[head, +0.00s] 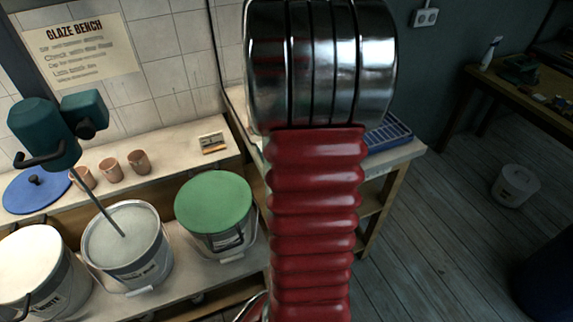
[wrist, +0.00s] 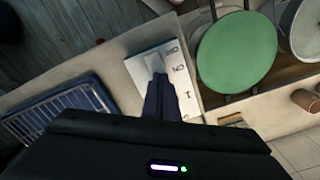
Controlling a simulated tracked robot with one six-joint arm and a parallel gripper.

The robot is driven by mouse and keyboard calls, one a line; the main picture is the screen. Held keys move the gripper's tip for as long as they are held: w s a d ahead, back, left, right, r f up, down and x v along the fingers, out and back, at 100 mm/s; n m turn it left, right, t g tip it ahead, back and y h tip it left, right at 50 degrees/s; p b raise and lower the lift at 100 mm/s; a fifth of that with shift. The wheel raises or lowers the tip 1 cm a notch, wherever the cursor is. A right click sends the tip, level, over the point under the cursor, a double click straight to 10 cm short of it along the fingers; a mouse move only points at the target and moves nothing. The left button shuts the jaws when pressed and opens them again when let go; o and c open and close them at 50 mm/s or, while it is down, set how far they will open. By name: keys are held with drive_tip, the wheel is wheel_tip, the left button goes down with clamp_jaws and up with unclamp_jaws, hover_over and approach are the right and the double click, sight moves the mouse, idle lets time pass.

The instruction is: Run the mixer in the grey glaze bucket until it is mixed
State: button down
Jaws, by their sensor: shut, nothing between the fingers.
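The teal mixer (head: 45,130) stands at the left in the head view. Its thin shaft goes down into an open bucket (head: 128,262) of smooth-looking grey glaze (head: 118,232). I cannot tell whether the shaft turns. In the wrist view, my gripper (wrist: 160,82) is shut and empty, its dark fingers pointing at a pale control panel (wrist: 143,72) with a grey lever or switch and dark marks along its right side. The fingertips overlap the lower end of the lever; I cannot tell if they touch. My arm hides the gripper and panel in the head view.
A green-lidded bucket (head: 213,205) stands right of the glaze bucket, and a white-filled bucket (head: 35,265) left of it. Terracotta cups (head: 110,169) and a blue lid (head: 35,188) are behind. A blue tray (wrist: 62,108) lies left of the panel in the wrist view.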

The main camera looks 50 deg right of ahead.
drive_tip(key=shift+f, duration=0.6)
idle(0.5)
drive_tip(key=shift+r, duration=0.15)
wheel_tip(320, 180, up, 7)
idle(1.1)
idle(0.5)
drive_tip(key=shift+d+f, duration=0.15)
drive_tip(key=shift+f, duration=0.05)
drive_tip(key=a, duration=0.1)
drive_tip(key=a+f, duration=0.1)
drive_tip(key=s+a+n, duration=0.1)
drive_tip(key=shift+f, duration=0.3)
drive_tip(key=a+r+n+t, duration=0.2)
drive_tip(key=a+n, duration=0.1)
drive_tip(key=a, duration=0.8)
drive_tip(key=s+a+r+n+t, duration=0.1)
drive_tip(key=a+n, duration=0.3)
drive_tip(key=a, duration=0.7)
drive_tip(key=a+r+n+t, duration=0.2)
drive_tip(key=a+r+n, duration=0.1)
drive_tip(key=a, duration=0.9)
drive_tip(key=shift+s+r+n+t, duration=0.15)
drive_tip(key=shift+r+n+t, duration=0.2)
drive_tip(key=shift+n, duration=0.25)
